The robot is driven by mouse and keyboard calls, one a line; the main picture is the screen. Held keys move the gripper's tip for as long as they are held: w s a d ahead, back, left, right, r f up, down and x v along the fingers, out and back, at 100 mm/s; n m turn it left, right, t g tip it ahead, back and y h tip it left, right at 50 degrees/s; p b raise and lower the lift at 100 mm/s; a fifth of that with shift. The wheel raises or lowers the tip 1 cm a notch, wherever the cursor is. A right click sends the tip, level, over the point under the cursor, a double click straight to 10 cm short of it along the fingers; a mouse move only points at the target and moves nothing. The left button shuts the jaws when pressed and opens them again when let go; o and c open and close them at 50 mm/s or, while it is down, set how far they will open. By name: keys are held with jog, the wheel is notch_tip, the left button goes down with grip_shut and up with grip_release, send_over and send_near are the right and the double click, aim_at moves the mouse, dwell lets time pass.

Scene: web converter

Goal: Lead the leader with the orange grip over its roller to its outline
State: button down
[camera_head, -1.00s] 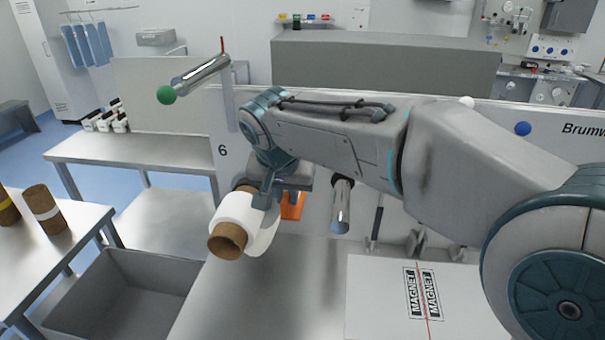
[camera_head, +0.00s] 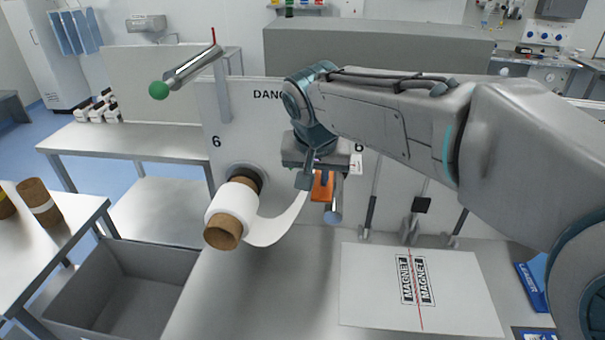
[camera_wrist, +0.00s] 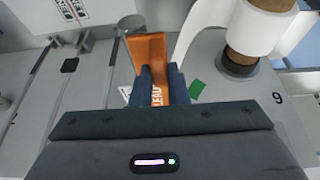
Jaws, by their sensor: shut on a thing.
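My gripper (camera_head: 318,188) is shut on the orange grip (camera_head: 322,187), which also shows between the fingers in the wrist view (camera_wrist: 149,55). The white leader (camera_head: 283,224) hangs in a slack curve from the white roll (camera_head: 233,203) to the grip. The roll sits on a brown core on a spindle at the panel marked 6. A shiny metal roller (camera_head: 334,208) sticks out just right of and below the grip; my gripper partly hides it. The white plate with MAGNET labels (camera_head: 455,293) lies on the bench to the right. Whether it bears the outline I cannot tell.
Another shiny roller with a green end (camera_head: 159,90) sticks out at upper left. Dark levers (camera_head: 371,213) stand along the panel right of my gripper. A grey bin (camera_head: 75,304) is at lower left. The bench between roll and plate is clear.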

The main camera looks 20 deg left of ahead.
jog(key=w+d, duration=0.3)
jog(key=d, duration=0.8)
jog(key=w+d+f+b, duration=0.3)
jog(key=d+f+b, duration=0.2)
jog(key=d+f, duration=0.35)
jog(key=shift+w+d+f+b, duration=0.1)
jog(key=shift+d+f+b, duration=0.45)
jog(key=shift+f+b, duration=2.95)
jog(key=shift+w+d+f+b, duration=0.1)
jog(key=shift+d+f+b, duration=0.45)
jog(key=shift+f+b, duration=2.9)
jog(key=shift+w+d+f+b, duration=0.1)
jog(key=shift+d+f+b, duration=0.45)
jog(key=shift+f+b, duration=2.95)
jog(key=shift+s+f+p, duration=0.1)
jog(key=shift+f+p, duration=0.7)
jog(key=shift+f, duration=0.6)
jog(key=c, duration=1.3)
grip_release()
